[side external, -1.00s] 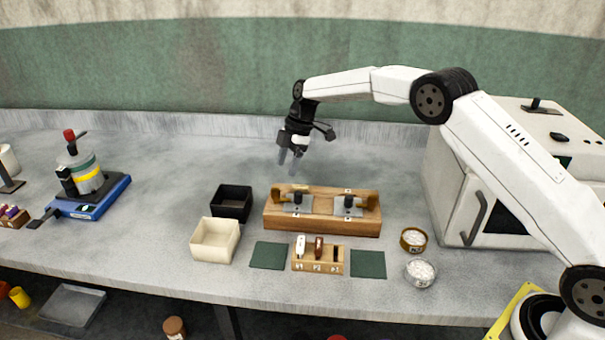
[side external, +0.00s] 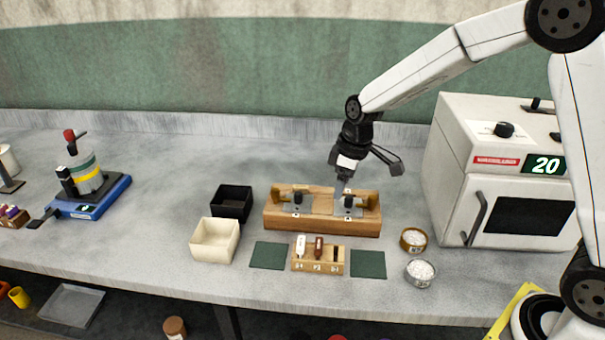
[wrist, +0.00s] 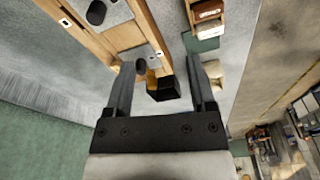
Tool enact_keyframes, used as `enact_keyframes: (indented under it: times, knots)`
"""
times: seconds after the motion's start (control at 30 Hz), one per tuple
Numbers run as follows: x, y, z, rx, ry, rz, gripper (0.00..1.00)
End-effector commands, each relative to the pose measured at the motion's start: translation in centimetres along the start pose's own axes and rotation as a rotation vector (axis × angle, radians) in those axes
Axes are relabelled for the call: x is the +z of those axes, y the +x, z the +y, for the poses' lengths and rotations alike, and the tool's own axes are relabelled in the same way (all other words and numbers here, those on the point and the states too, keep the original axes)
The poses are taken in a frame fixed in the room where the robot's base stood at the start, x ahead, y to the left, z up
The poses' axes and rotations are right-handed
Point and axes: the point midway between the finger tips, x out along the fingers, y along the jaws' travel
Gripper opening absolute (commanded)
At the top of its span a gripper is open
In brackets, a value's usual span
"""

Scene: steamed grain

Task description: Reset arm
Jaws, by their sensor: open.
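My gripper (side external: 342,187) is at the end of my arm, above the right part of a wooden block (side external: 322,222) with metal plates and black knobs. In the side view its fingertips overlap the right knob area; whether they touch it I cannot tell. In the wrist view my gripper (wrist: 160,85) has its two fingers apart with nothing held between them. The wooden block (wrist: 90,40) runs along the upper left there, and a black box (wrist: 165,88) shows beyond the gap between the fingers.
Black box (side external: 232,203) and cream box (side external: 214,240) stand left of the block. A small rack (side external: 318,268) sits between two green mats (side external: 268,256) (side external: 368,264). Two bowls (side external: 413,240) (side external: 420,272) and a white oven (side external: 510,205) showing 20 are right. The back counter is clear.

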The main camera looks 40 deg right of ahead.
Motion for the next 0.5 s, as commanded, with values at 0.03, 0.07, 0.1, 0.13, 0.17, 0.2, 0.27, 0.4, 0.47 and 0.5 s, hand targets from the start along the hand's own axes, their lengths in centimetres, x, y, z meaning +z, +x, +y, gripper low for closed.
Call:
enact_keyframes:
  times: [0.03, 0.07, 0.1, 0.13, 0.17, 0.2, 0.27, 0.4, 0.47, 0.5]
  knots:
    - [1.1, -0.2, -0.6, 0.011, 0.038, 0.0, 0.71]
    - [1.7, -0.3, -0.9, 0.019, 0.063, 0.002, 0.71]
    - [2.6, -0.4, -1.3, 0.028, 0.094, 0.003, 0.71]
    - [3.2, -0.4, -1.6, 0.035, 0.118, 0.003, 0.71]
    - [3.9, -0.5, -1.9, 0.042, 0.142, 0.006, 0.71]
    - [4.7, -0.6, -2.4, 0.05, 0.173, 0.008, 0.71]
    - [6.0, -0.6, -3.0, 0.063, 0.22, 0.013, 0.71]
    - [9.1, -0.7, -4.7, 0.089, 0.327, 0.028, 0.71]
    - [10.5, -0.7, -5.4, 0.098, 0.371, 0.036, 0.71]
    - [11.3, -0.7, -5.8, 0.104, 0.399, 0.04, 0.71]
